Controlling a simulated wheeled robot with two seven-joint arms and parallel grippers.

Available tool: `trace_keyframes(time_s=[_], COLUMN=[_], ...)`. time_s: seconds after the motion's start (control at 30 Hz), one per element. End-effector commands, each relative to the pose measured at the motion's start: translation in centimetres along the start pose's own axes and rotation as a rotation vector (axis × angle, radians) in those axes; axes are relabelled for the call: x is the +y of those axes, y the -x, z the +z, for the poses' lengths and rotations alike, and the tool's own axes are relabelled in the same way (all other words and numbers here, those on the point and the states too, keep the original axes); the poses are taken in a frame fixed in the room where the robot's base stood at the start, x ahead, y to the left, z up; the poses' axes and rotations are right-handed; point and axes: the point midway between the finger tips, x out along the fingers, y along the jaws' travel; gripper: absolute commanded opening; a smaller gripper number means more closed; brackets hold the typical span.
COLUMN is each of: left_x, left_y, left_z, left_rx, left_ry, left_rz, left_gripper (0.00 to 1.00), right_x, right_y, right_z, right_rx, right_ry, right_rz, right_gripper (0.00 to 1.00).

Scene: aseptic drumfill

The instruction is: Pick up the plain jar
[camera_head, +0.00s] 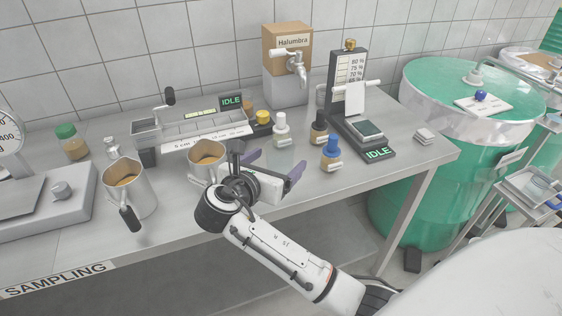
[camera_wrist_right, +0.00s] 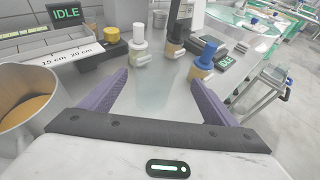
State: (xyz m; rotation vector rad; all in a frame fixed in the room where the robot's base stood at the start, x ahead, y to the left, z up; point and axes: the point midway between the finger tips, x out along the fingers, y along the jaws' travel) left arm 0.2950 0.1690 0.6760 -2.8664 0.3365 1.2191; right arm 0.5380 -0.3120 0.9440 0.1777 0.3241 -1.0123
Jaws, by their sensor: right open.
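I cannot tell for sure which container is the plain jar. A green-lidded jar (camera_head: 72,146) stands far left. My right gripper (camera_head: 272,168) is open and empty, low over the bench, its purple fingers spread. In the right wrist view, the white-capped container (camera_wrist_right: 140,47) and the blue-capped one (camera_wrist_right: 205,57) stand beyond the fingertips, touching neither. My left gripper is not in view.
A metal jug (camera_head: 207,155) stands close left of my right gripper, another jug (camera_head: 126,186) further left. Behind are a ruled trough device (camera_head: 190,132) and a boxed tap dispenser (camera_head: 287,55). A meter stand (camera_head: 349,90) is right, past it a green drum (camera_head: 430,150).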

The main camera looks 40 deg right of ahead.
Motion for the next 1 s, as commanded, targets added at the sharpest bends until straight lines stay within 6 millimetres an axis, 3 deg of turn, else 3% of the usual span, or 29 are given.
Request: trace_keyframes(time_s=[0.1, 0.33, 0.6, 0.9, 1.0], left_x=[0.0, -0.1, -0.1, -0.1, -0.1], left_y=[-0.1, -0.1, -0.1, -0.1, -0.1], left_z=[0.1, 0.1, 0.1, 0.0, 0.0], left_rx=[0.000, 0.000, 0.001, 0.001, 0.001], left_ry=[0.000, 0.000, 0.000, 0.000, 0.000], left_rz=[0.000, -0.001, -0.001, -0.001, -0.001], left_gripper=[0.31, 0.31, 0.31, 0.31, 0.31], right_x=[0.0, 0.3, 0.8, 0.9, 0.9], right_y=[-1.9, -3.7, -7.5, -8.2, -8.1], right_z=[0.1, 0.2, 0.3, 0.3, 0.3], right_rx=[-0.004, -0.006, -0.005, -0.005, -0.005], right_ry=[0.000, -0.001, -0.001, -0.003, -0.003], right_rz=[-0.002, 0.000, 0.000, 0.002, 0.002], right_gripper=[0.82, 0.82, 0.82, 0.82, 0.69])
